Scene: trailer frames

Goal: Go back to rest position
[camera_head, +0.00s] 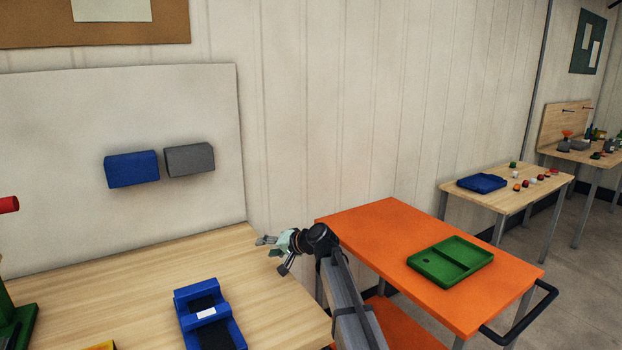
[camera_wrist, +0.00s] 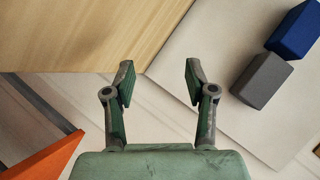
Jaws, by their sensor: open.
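My gripper (camera_head: 274,254) is at the end of my arm, near the right end of the wooden table (camera_head: 265,290), in front of the wall. In the wrist view my gripper (camera_wrist: 158,82) shows its two fingers spread apart with nothing between them. The tabletop (camera_wrist: 90,30) lies beyond the fingertips at the upper left of that view. The gripper touches nothing that I can see.
A blue holder (camera_head: 208,316) stands on the wooden table. Blue (camera_head: 132,169) and grey (camera_head: 190,160) boxes are on the white board (camera_head: 60,110). An orange cart (camera_head: 370,225) carries a green tray (camera_head: 450,262) to the right of my arm. A farther table (camera_head: 510,200) holds a blue tray (camera_head: 482,183).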

